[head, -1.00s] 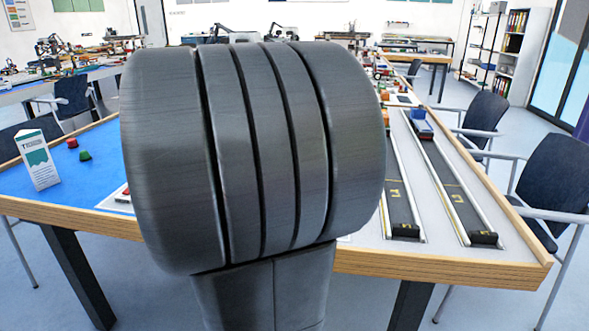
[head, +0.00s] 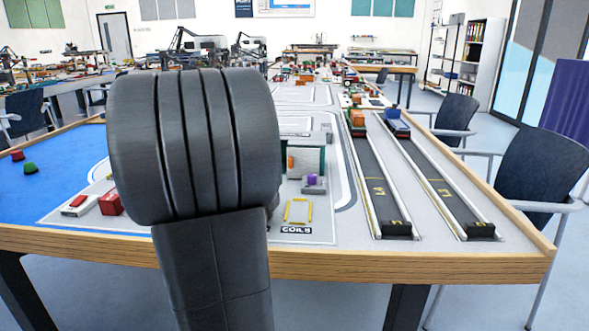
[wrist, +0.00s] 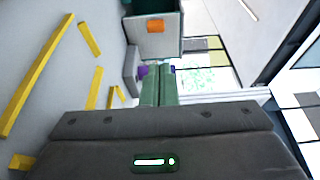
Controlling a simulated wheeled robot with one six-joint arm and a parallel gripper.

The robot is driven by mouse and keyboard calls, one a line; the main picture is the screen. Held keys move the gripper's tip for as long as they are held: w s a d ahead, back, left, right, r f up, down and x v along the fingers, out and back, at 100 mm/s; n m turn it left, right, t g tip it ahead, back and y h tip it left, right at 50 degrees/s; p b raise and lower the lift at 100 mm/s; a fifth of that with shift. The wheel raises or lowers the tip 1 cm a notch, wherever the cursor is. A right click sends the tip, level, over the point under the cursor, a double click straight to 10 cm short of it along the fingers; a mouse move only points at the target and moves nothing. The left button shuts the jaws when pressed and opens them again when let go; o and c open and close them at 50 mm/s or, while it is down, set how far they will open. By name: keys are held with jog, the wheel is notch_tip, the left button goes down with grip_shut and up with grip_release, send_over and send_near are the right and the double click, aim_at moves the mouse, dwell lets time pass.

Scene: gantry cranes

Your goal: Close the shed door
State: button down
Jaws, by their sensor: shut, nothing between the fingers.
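The small shed (head: 311,160) stands on the table just right of my arm in the head view, with a grey roof and a dark green side. Its front is open, with an orange block (head: 291,162) inside. In the wrist view the shed (wrist: 176,40) is at the top, turned sideways, with the orange block (wrist: 155,26) showing. I cannot clearly tell the door from the green walls. My gripper (wrist: 161,70) is shut and empty, its green fingers pointing towards the shed; I cannot tell whether they touch it. My arm hides the gripper in the head view.
A purple block (head: 312,180) on a grey base is in front of the shed. A yellow-marked square (head: 298,211) lies near the COILS label. Two dark tracks (head: 384,190) with wagons run along the right.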

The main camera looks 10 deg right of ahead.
aim_at(300, 160)
jog(key=b+x, duration=0.1)
jog(key=x, duration=1.1)
jog(key=shift+w+d+b, duration=0.15)
jog(key=shift+w+b, duration=0.05)
jog(key=shift+b, duration=0.2)
jog(key=w+a+p, duration=0.1)
jog(key=a, duration=0.2)
jog(key=a+p, duration=0.1)
jog(key=a, duration=0.2)
jog(key=w+a, duration=0.1)
jog(key=a, duration=0.2)
jog(key=shift+w+a+p, duration=0.2)
jog(key=shift+w+p, duration=0.15)
jog(key=shift+p, duration=0.05)
jog(key=shift+a, duration=0.1)
